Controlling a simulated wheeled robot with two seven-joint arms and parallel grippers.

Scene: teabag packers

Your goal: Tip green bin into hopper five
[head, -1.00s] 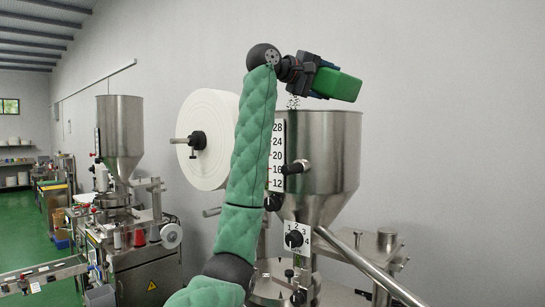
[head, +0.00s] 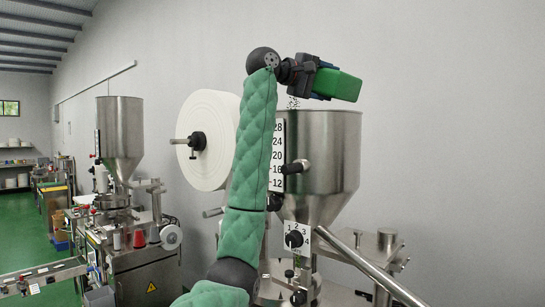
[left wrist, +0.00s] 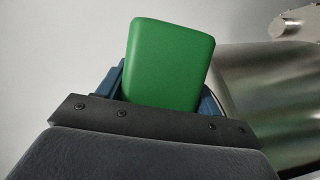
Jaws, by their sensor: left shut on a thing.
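My left gripper (head: 312,77) is raised above the large steel hopper (head: 335,150) and is shut on the green bin (head: 338,85). The bin is tilted over on its side, with its base pointing right. A few dark specks fall below the gripper towards the hopper's rim. In the left wrist view, the green bin (left wrist: 170,65) sits between blue fingers, and its inside is hidden. The steel hopper (left wrist: 240,90) shows behind it at the right. No number five is readable on the hopper; a scale strip and a 1-to-4 dial are on it. My right gripper is not in view.
A white paper roll (head: 207,140) is mounted left of the hopper, close to my left arm. A steel bar (head: 375,268) slopes across the lower right. Another machine with a steel hopper (head: 120,135) stands at left. The wall side at right is clear.

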